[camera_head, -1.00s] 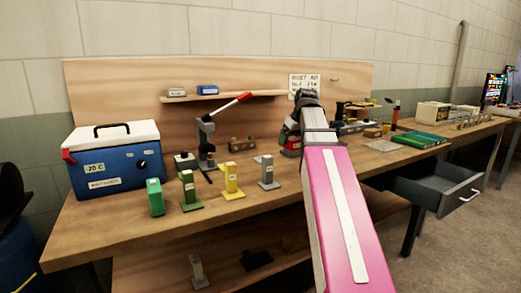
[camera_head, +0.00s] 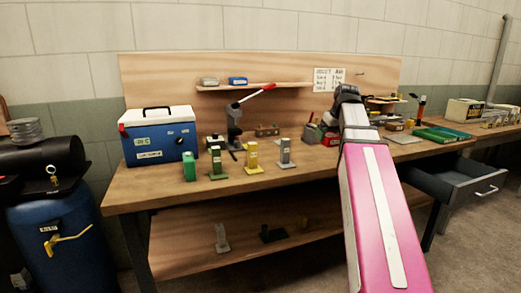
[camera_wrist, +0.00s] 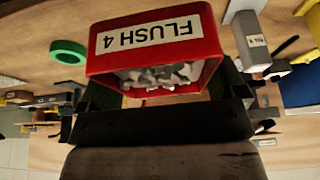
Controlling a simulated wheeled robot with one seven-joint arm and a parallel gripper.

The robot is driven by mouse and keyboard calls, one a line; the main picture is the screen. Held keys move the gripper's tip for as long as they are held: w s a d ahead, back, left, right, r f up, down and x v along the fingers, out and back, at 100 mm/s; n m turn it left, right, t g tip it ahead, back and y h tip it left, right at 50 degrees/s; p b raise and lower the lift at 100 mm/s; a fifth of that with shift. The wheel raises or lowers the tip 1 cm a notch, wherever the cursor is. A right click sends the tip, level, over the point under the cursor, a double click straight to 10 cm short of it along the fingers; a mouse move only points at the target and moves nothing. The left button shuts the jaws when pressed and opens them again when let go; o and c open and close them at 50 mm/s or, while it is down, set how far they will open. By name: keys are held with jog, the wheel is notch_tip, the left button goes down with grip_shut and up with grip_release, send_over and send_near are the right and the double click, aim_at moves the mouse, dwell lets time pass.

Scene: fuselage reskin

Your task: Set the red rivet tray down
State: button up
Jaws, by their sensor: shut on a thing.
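The red rivet tray (camera_wrist: 155,45) fills the upper middle of the wrist view. Its white label reads "FLUSH 4" upside down, and small silvery rivets (camera_wrist: 160,77) show in it. My gripper (camera_wrist: 165,88) is shut on the tray, with a dark finger at each side. In the head view a red patch (camera_head: 329,139), seemingly the tray, shows just left of my arm's end, over the workbench (camera_head: 160,187). My arm hides much of that spot. I cannot tell whether the tray touches the bench.
A blue cooler (camera_head: 160,140) stands at the bench's left. Green, yellow (camera_head: 252,157) and grey (camera_head: 285,153) upright blocks stand near the front edge. A lever press (camera_head: 234,127) is behind them. A green case (camera_head: 440,134) lies to the right, above an open drawer (camera_head: 470,187).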

jog(key=shift+s+a+f, duration=0.1)
jog(key=shift+s+a, duration=0.05)
jog(key=shift+s, duration=0.05)
jog(key=shift+w+a+f+m, duration=0.15)
jog(key=shift+a+m, duration=0.1)
jog(key=shift+m, duration=0.05)
jog(key=shift+a+f+m+h, duration=0.4)
jog(key=shift+a+f+m, duration=0.1)
jog(key=shift+a+m, duration=0.25)
jog(key=shift+s+a+f+m+h, duration=0.15)
jog(key=shift+a+f+m+h, duration=0.3)
jog(key=shift+a+m, duration=0.5)
jog(key=shift+s+a+f+m+h, duration=0.25)
jog(key=shift+a+f+m, duration=0.3)
jog(key=shift+a+m, duration=0.3)
jog(key=shift+s+a+f+m+h, duration=0.1)
jog(key=shift+a+f+m+h, duration=0.35)
jog(key=shift+a+m, duration=0.5)
